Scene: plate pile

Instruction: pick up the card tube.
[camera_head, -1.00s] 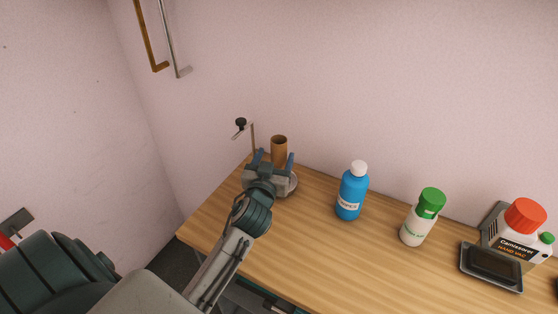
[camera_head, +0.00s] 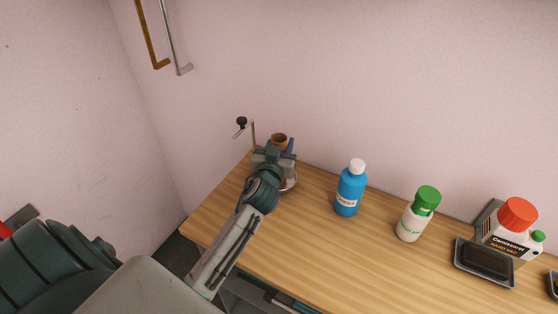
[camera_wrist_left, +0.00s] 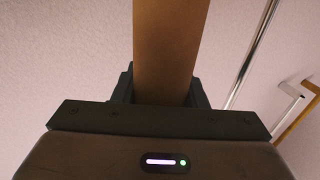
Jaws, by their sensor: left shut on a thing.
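The card tube (camera_head: 279,138) is brown and stands upright at the far left end of the wooden table, with its open top showing above my left gripper. My left gripper (camera_head: 275,152) is shut on the tube and hides most of its body. In the left wrist view the tube (camera_wrist_left: 169,50) runs up between the fingers of the left gripper (camera_wrist_left: 165,88). A round plate-like rim (camera_head: 290,184) shows below the gripper; whether the tube touches it is hidden. My right gripper is not in view.
A thin stand with a black knob (camera_head: 241,121) is close behind the gripper. A blue bottle (camera_head: 350,191), a green-capped bottle (camera_head: 418,214), a dark tray (camera_head: 484,263) and a red-capped container (camera_head: 512,230) stand to the right. Table between plate and blue bottle is clear.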

